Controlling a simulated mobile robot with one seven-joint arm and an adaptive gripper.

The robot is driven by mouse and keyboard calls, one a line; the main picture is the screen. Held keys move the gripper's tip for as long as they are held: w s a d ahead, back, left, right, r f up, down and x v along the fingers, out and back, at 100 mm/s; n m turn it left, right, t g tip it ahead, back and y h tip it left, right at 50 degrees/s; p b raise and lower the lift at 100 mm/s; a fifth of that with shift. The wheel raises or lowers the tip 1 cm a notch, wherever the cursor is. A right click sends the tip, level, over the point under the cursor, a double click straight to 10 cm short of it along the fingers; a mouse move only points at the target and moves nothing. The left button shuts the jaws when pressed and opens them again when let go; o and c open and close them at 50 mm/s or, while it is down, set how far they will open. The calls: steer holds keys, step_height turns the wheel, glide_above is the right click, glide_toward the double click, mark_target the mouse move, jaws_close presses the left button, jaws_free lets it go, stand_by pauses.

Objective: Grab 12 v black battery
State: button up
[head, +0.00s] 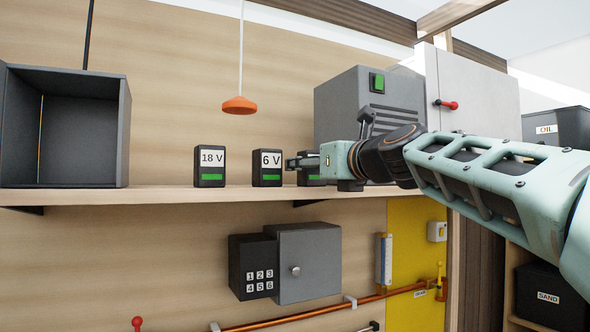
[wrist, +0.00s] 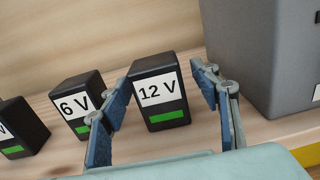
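The 12 V black battery (wrist: 158,97) stands upright on the wooden shelf, with a white label and a green bar. In the wrist view it sits between the two spread fingers of my gripper (wrist: 168,105), with a visible gap on the right side. The left finger is close to its left edge; I cannot tell if it touches. In the head view my gripper (head: 300,162) is in front of this battery (head: 313,181) and hides most of it. The 6 V battery (head: 267,168) stands just left of my gripper. The 18 V battery (head: 209,167) stands farther left.
A grey machine (head: 345,105) with a green switch stands behind my gripper, close to the right of the 12 V battery. An open dark box (head: 122,135) is at the shelf's left. An orange lamp (head: 239,105) hangs above. The shelf (head: 150,196) is clear between box and 18 V battery.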

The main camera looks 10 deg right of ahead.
steer(key=c, duration=1.2)
steer(key=shift+c, duration=1.2)
steer(key=shift+r, duration=0.1)
